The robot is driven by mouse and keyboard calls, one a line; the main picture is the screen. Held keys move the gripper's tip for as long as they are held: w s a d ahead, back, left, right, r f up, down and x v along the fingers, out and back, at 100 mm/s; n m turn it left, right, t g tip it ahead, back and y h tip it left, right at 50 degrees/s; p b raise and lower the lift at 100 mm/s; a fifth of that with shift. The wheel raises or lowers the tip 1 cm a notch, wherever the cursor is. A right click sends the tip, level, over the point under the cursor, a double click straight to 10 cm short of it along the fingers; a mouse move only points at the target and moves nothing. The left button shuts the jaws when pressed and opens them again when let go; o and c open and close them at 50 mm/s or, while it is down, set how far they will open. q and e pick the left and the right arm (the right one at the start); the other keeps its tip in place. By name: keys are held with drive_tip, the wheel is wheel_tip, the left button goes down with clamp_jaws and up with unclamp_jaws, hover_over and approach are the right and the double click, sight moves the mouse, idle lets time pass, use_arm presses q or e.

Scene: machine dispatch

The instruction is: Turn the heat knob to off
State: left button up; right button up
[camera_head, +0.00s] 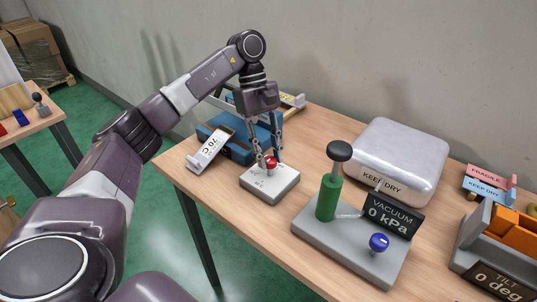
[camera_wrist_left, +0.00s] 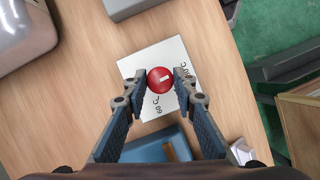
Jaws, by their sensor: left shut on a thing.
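The red heat knob (camera_head: 271,163) sits on a small grey-white control box (camera_head: 258,188) on the wooden table. My left gripper (camera_head: 266,157) points down over the box and is shut on the knob. In the left wrist view the knob (camera_wrist_left: 160,80) lies between the two fingertips, with a short white mark on its top. The box's white top plate (camera_wrist_left: 133,67) carries a "60 C" label and another label partly covered by a finger. My right gripper is not in view.
A blue bin (camera_head: 233,148) stands behind the box. To the right are a vacuum stand (camera_head: 345,245) with a green pump and blue knob, a pale "KEEP DRY" case (camera_head: 395,155), and a tilt unit (camera_head: 485,260).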

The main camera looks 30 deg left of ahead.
use_arm(q)
drive_tip(key=shift+m, duration=0.3)
idle(0.4)
drive_tip(key=o, duration=1.1)
drive_tip(key=shift+o, duration=0.2)
drive_tip(key=v, duration=1.2)
drive_tip(key=shift+w, duration=0.2)
drive_tip(key=shift+d, duration=0.15)
